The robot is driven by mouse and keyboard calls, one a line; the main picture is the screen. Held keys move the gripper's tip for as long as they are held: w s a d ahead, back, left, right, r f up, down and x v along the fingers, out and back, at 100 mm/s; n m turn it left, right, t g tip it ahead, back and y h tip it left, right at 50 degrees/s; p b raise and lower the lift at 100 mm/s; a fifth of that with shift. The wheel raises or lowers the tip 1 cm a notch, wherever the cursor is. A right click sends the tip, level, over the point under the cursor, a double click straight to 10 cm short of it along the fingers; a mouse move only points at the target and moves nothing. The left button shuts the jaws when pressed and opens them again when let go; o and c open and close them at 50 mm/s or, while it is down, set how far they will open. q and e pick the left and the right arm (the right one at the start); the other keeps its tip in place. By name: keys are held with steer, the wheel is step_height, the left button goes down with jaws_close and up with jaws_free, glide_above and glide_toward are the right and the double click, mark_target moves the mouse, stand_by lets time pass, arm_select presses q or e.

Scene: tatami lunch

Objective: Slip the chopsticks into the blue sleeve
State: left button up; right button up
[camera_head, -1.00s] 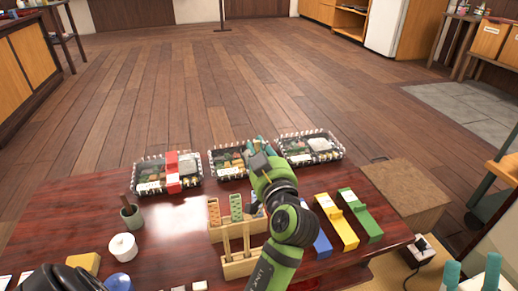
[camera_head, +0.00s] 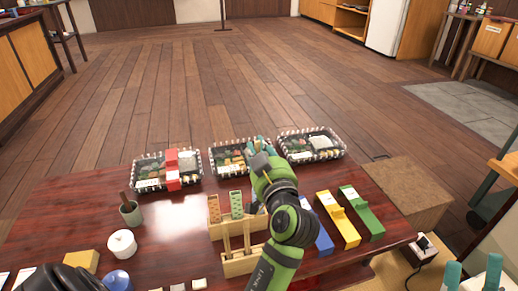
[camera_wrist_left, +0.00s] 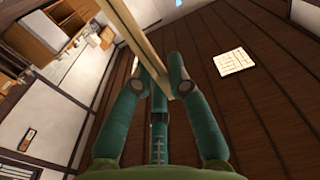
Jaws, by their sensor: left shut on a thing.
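My left gripper (camera_head: 260,150) is raised over the table, in front of the middle lunch box. In the left wrist view its teal fingers (camera_wrist_left: 162,88) are shut on the pale wooden chopsticks (camera_wrist_left: 138,38), which run up out of the frame. In the head view the chopsticks are mostly hidden by the gripper. The blue sleeve (camera_head: 321,240) lies on the table right of my left arm, partly hidden by it and apart from the chopsticks. My right gripper (camera_head: 473,275) shows only as two separated teal fingertips at the lower right edge.
A yellow sleeve (camera_head: 339,218) and a green sleeve (camera_head: 362,212) lie right of the blue one. A wooden rack (camera_head: 243,265) stands left of my arm. Several lunch boxes line the far table edge.

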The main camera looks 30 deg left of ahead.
arm_select(q)
steer(key=shift+d+f+b, duration=0.35)
steer(key=shift+f+b, duration=0.25)
steer(key=shift+f, duration=0.35)
steer(key=o, duration=1.3)
steer(key=shift+c, duration=0.2)
